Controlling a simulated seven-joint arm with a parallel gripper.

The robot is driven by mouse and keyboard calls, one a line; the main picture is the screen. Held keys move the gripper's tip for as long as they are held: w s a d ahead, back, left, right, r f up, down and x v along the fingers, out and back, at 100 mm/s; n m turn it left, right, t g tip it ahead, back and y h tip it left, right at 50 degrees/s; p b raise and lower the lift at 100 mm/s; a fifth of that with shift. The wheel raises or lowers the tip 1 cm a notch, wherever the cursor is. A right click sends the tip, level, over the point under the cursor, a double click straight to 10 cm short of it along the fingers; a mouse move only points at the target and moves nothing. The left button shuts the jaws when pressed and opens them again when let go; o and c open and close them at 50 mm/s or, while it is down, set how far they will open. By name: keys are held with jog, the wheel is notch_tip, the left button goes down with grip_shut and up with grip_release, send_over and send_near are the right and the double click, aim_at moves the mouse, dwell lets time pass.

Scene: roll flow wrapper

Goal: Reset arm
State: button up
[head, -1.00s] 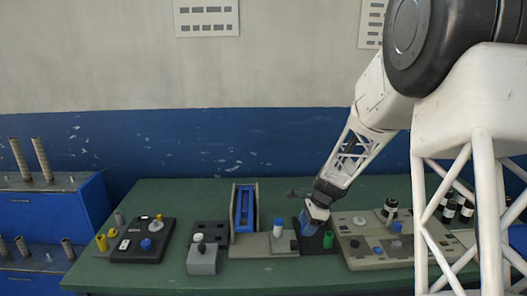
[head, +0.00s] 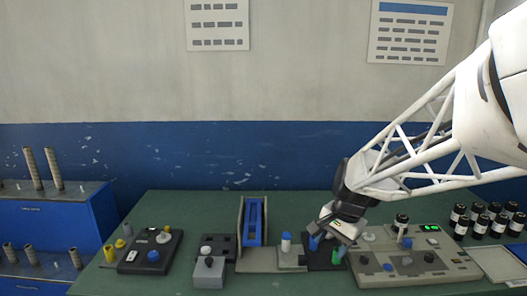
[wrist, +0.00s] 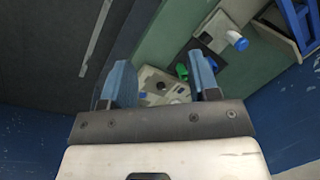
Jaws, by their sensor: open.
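My gripper (head: 327,246) hangs over the right half of the green table in the head view, above a dark plate that bears a green cylinder (head: 338,255). In the wrist view its two blue fingers (wrist: 164,82) are spread apart with nothing between them. The green cylinder also shows in the wrist view (wrist: 182,71), beyond the fingers. Whether the gripper touches anything cannot be seen in the head view, but the wrist view shows a gap below the fingers.
A beige panel (head: 440,262) with knobs and a lit green display stands right, with several black bottles (head: 481,222) beyond it.

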jog(key=s+r+n+h, duration=0.1)
jog(key=s+n, duration=0.3)
jog(key=s, duration=0.7)
jog(key=s+d+r+n+t+h, duration=0.1)
jog(key=s+r+n, duration=0.2)
jog(key=s, duration=0.8)
jog(key=shift+s+d+n+t+h, duration=0.2)
jog(key=shift+d+n+t+h, duration=0.1)
jog(key=shift+n, duration=0.5)
